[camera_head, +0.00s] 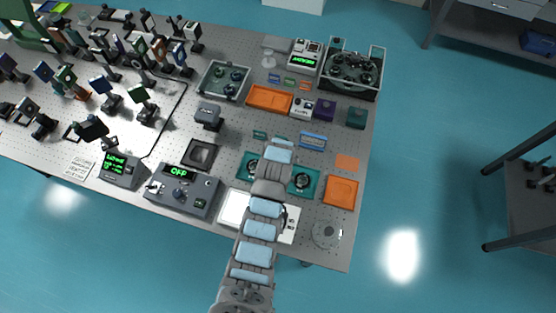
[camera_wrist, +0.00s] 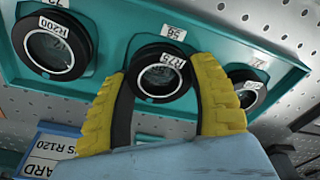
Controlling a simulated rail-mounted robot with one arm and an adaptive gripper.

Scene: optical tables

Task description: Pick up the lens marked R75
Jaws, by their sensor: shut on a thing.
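The lens marked R75 (camera_wrist: 160,76) is a black ring around clear glass with a white label, in the middle of the wrist view. My gripper (camera_wrist: 159,70) has its yellow fingers closed on the two sides of this ring. The lens is at the middle place of a teal holder (camera_wrist: 108,42); I cannot tell whether it is seated or slightly raised. In the head view the teal holder (camera_head: 317,188) is partly covered by my arm, and the R75 lens cannot be made out.
A lens marked R200 (camera_wrist: 50,48) is at left in the holder, and another black-ringed lens (camera_wrist: 247,88) is close at right. An orange tray (camera_head: 341,191) lies right of the holder in the head view.

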